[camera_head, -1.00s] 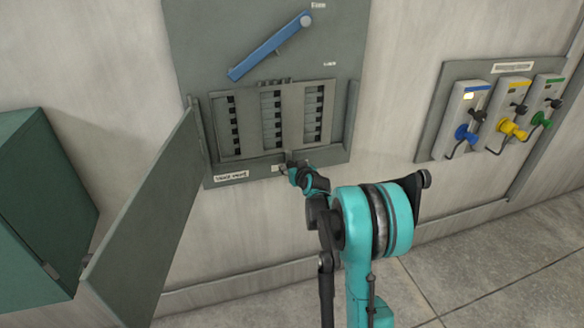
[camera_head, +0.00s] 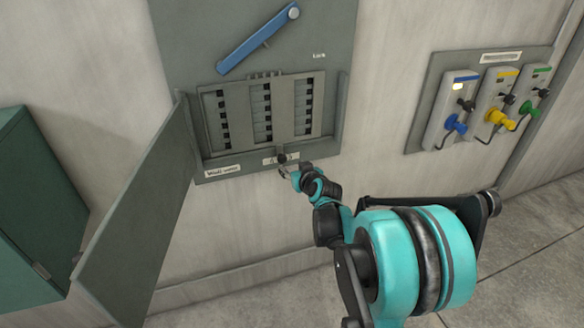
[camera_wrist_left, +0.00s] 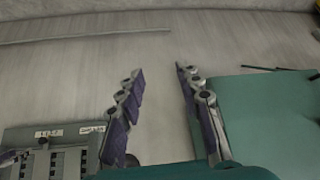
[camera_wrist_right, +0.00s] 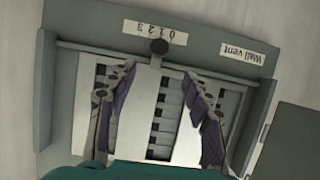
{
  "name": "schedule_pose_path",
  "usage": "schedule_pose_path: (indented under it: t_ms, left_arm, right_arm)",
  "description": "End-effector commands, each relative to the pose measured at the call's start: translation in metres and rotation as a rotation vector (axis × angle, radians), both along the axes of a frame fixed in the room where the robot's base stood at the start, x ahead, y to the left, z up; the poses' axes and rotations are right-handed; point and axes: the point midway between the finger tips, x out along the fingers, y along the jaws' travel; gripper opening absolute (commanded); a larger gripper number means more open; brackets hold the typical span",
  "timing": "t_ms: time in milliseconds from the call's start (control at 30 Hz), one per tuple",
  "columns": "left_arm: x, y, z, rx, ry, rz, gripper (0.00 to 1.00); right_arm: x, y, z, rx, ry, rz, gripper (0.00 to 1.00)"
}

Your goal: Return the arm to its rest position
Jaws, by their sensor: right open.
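My right arm reaches from the lower right in the head view, its turquoise joint large in front. My right gripper (camera_head: 287,173) is small there, just below the black knob (camera_head: 281,158) at the wall panel's (camera_head: 212,176) bottom edge. In the right wrist view the right gripper (camera_wrist_right: 160,72) is open and empty, its fingers spread in front of the panel, with the knob (camera_wrist_right: 159,46) beyond the fingertips. My left gripper (camera_wrist_left: 158,70) shows only in the left wrist view, open and empty, facing the wall.
A grey door (camera_head: 140,215) stands open at the panel's left, near a green box (camera_head: 38,210). A blue lever (camera_head: 258,40) slants above the panel. At right, a plate holds blue (camera_head: 453,125), yellow (camera_head: 497,118) and green (camera_head: 530,108) connectors. Bare wall lies between.

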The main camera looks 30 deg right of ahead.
Motion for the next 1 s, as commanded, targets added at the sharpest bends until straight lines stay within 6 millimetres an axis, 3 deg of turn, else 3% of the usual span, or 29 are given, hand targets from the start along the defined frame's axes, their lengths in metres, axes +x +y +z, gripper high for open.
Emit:
schedule_pose_path:
  t_ms: [367,467,567,667,800,1000]
  left_arm:
    - [0.000,0.000,0.000,0.000,0.000,0.000,0.35]
    - [0.000,0.000,0.000,0.000,0.000,0.000,0.35]
    - [0.000,0.000,0.000,0.000,0.000,0.000,0.35]
    - [0.000,0.000,0.000,0.000,0.000,0.000,0.35]
    - [0.000,0.000,0.000,0.000,0.000,0.000,0.35]
    - [0.000,0.000,0.000,0.000,0.000,0.000,0.35]
  right_arm:
    - [0.000,0.000,0.000,0.000,0.000,0.001,0.50]
    - [-0.003,0.011,0.002,0.006,0.011,0.013,0.50]
    - [-0.015,0.042,0.008,0.022,0.048,0.050,0.50]
    - [-0.040,0.091,0.012,0.046,0.117,0.107,0.50]
    - [-0.096,0.159,0.010,0.074,0.241,0.179,0.50]
    - [-0.187,0.221,-0.011,0.084,0.412,0.232,0.50]
